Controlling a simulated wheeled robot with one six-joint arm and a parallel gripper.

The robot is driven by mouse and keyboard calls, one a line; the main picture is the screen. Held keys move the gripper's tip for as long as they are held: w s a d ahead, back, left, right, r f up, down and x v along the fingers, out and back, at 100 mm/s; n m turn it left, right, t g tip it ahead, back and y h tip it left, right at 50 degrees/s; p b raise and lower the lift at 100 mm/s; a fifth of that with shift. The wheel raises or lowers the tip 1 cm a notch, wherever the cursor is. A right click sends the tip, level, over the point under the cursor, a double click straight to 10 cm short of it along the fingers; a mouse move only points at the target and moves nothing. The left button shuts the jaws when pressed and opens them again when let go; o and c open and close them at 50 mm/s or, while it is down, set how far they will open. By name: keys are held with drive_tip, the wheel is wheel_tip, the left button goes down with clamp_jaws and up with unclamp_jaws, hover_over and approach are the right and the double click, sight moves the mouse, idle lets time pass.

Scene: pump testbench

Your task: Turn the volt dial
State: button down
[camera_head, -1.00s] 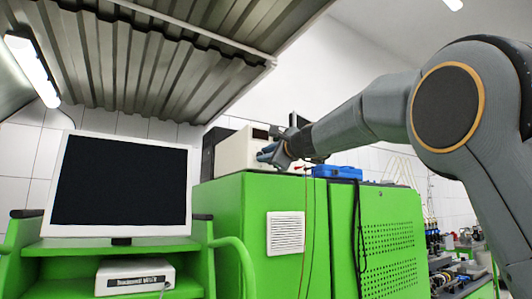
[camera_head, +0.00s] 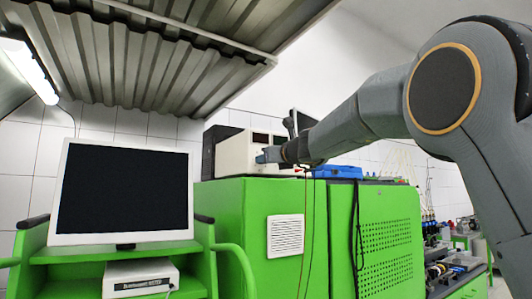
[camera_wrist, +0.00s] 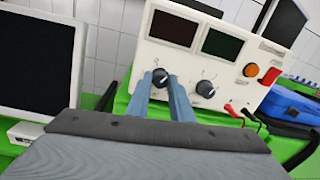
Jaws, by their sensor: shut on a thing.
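The cream power supply (camera_head: 237,152) stands on top of the green cabinet. In the wrist view its front panel (camera_wrist: 225,65) shows two black dials side by side under two dark displays. My gripper (camera_wrist: 160,78) is shut on the left dial (camera_wrist: 160,76), with one blue finger on each side of it. The right dial (camera_wrist: 205,89) is free, just right of the right finger. The small labels are too blurred to tell which dial is the volt one. In the head view my gripper (camera_head: 268,155) is at the supply's front and hides the dials.
An orange button (camera_wrist: 250,70), a red switch (camera_wrist: 270,76) and red and black plugs with cables are on the panel's right. A blue case (camera_head: 337,172) lies right of the supply on the green cabinet (camera_head: 235,225). A monitor (camera_head: 120,190) stands at left.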

drive_tip(key=m+p, duration=0.9)
drive_tip(key=m, duration=0.1)
drive_tip(key=shift+r+g, duration=0.1)
drive_tip(key=shift+g, duration=0.2)
drive_tip(key=shift+p, duration=0.35)
drive_tip(key=c, duration=1.6)
unclamp_jaws()
drive_tip(key=shift+w, duration=0.1)
drive_tip(key=shift+o, duration=0.2)
drive_tip(key=b+v, duration=0.3)
drive_tip(key=v, duration=0.5)
